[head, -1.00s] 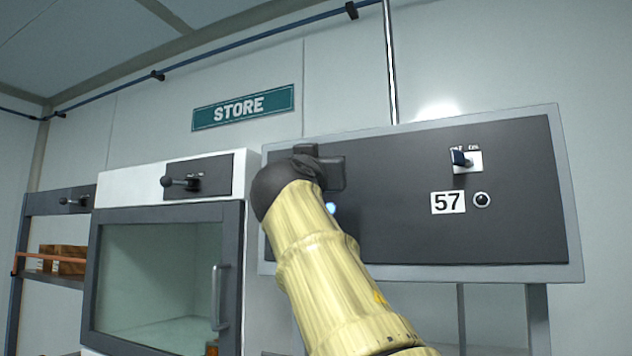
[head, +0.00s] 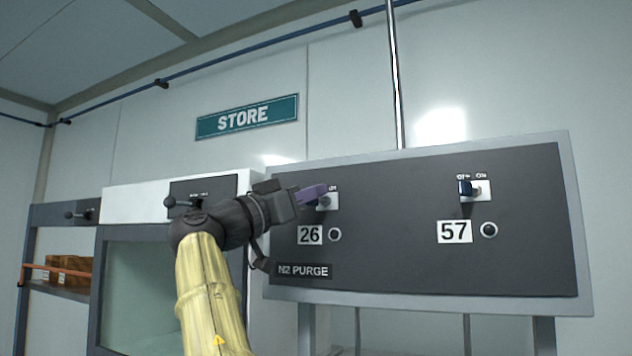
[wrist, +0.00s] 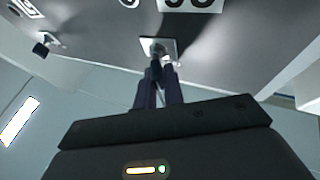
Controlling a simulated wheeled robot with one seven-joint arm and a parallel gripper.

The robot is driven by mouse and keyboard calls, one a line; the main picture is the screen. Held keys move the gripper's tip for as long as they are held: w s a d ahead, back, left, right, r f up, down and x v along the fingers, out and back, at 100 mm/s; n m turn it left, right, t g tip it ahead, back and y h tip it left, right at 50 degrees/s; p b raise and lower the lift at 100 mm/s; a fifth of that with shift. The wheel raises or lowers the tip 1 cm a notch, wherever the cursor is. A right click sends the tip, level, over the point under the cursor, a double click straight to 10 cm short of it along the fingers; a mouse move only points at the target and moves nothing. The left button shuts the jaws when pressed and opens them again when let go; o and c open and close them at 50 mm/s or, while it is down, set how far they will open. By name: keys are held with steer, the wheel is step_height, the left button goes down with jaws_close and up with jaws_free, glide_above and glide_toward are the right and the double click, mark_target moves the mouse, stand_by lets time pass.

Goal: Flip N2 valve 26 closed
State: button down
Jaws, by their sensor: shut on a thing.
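Valve 26 is a toggle on a small pale plate (head: 327,204) on the dark N2 PURGE panel (head: 400,262), above the number label 26 (head: 310,235). The round lamp (head: 335,234) beside that label looks dark. My gripper (head: 318,191) reaches in from the left, its purplish fingers at the plate, shut on the toggle lever. The fingers cover most of the lever, so its exact angle is hard to tell. In the wrist view, the fingers (wrist: 158,78) meet at the lever in front of the plate (wrist: 172,46).
A second toggle, 57 (head: 466,188), sits to the right, with its label (head: 454,231) and dark lamp (head: 489,230). It also shows in the wrist view (wrist: 42,47). A white cabinet with a black lever (head: 184,203) stands left, near my arm. A STORE sign (head: 247,117) hangs above.

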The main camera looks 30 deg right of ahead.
steer(key=shift+w+a+r+m+g+p, duration=0.1)
steer(key=shift+m+g+p, duration=0.25)
steer(key=shift+g, duration=0.35)
steer(key=c, duration=1.6)
jaws_free()
steer(key=shift+o, duration=0.5)
steer(key=shift+w+a, duration=0.1)
steer(key=shift+a, duration=0.05)
steer(key=b+v, duration=0.3)
steer(key=v, duration=1.4)
steer(key=shift+f+b, duration=0.35)
steer(key=shift+f, duration=0.05)
